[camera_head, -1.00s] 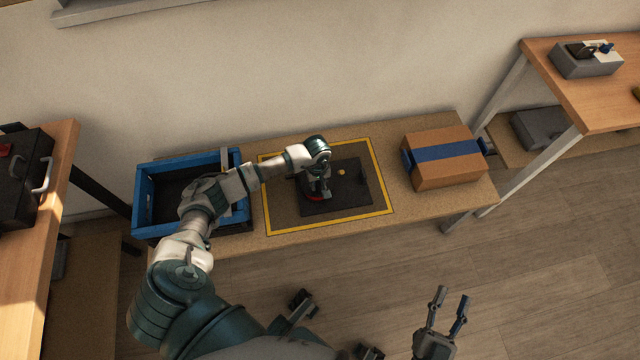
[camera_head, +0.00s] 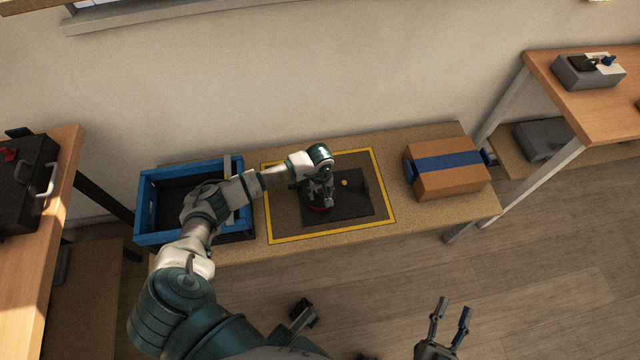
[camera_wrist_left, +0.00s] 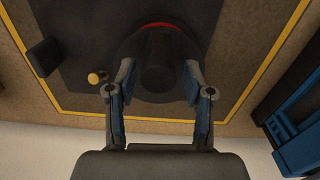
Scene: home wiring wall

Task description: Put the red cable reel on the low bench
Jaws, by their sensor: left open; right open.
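The red cable reel (camera_head: 319,209) is on a dark mat (camera_head: 352,207) on the low bench (camera_head: 455,211). In the head view only a sliver of its red edge shows beneath my left gripper. In the left wrist view the reel (camera_wrist_left: 150,82) shows a dark round body, a black hub and a red band. My left gripper (camera_head: 322,203) points down at it, its open fingers on either side of the hub, with no clear grip; it also shows in the left wrist view (camera_wrist_left: 160,82). My right gripper (camera_head: 452,308) is open and empty over the floor.
A yellow outline (camera_head: 332,234) surrounds the mat. A blue crate (camera_head: 148,205) stands left on the bench, a cardboard box (camera_head: 446,180) with blue tape right. Taller tables (camera_head: 585,100) flank the bench. A small peg (camera_wrist_left: 96,78) stands on the mat.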

